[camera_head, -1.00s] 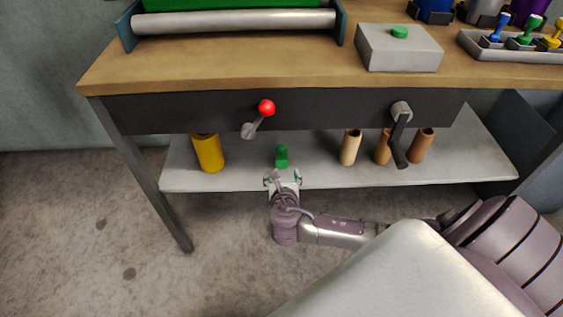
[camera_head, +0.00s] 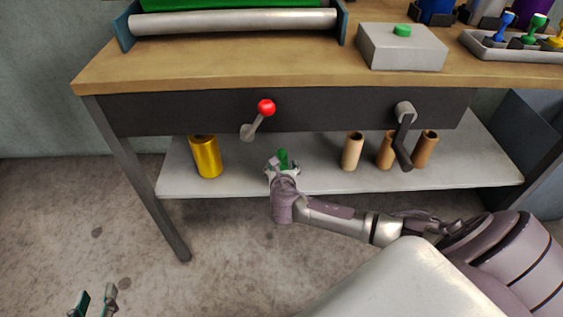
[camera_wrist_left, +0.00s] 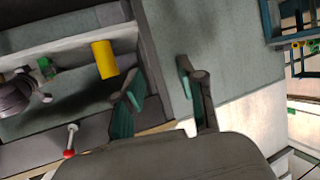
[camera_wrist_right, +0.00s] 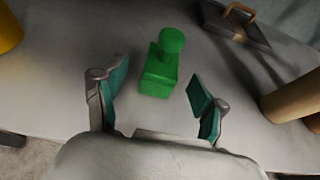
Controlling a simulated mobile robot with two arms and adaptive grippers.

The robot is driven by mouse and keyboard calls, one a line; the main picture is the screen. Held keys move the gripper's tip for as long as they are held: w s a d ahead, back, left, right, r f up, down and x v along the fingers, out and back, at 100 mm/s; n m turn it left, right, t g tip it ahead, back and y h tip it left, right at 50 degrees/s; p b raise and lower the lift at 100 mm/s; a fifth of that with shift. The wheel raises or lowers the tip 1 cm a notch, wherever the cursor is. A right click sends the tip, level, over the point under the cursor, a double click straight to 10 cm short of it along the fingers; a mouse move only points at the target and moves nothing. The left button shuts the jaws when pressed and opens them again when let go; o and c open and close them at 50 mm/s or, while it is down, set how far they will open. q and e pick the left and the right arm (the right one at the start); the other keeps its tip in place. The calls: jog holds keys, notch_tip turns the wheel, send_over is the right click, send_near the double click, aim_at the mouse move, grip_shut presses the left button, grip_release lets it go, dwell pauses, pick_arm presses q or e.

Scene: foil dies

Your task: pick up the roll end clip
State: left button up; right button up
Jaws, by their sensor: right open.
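The roll end clip, which I take to be the small green block with a round knob (camera_wrist_right: 159,75), stands on the lower shelf. In the head view the green clip (camera_head: 283,157) is partly hidden by my right gripper (camera_head: 283,172). In the right wrist view the clip is just ahead of and between the open fingertips of my right gripper (camera_wrist_right: 156,92), with nothing held. My left gripper (camera_head: 94,303) is at the bottom left of the head view, away from the shelf. In the left wrist view its fingers (camera_wrist_left: 160,85) are apart and empty.
A yellow cylinder (camera_head: 206,158) stands left of the clip on the shelf (camera_head: 460,165). Several brown tubes (camera_head: 352,152) stand to the right. A red-knobbed lever (camera_head: 266,107) and a crank (camera_head: 404,130) hang from the bench front above.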

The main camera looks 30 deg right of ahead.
aim_at(281, 158)
jog(key=b+x, duration=0.2)
jog(key=x, duration=0.2)
jog(key=shift+w+d, duration=0.1)
pick_arm(q)
notch_tip(281, 158, up, 9)
jog(key=w+d+t+h, duration=0.2)
jog(key=t, duration=0.3)
jog(key=shift+t, duration=0.4)
pick_arm(e)
jog(key=c, duration=1.1)
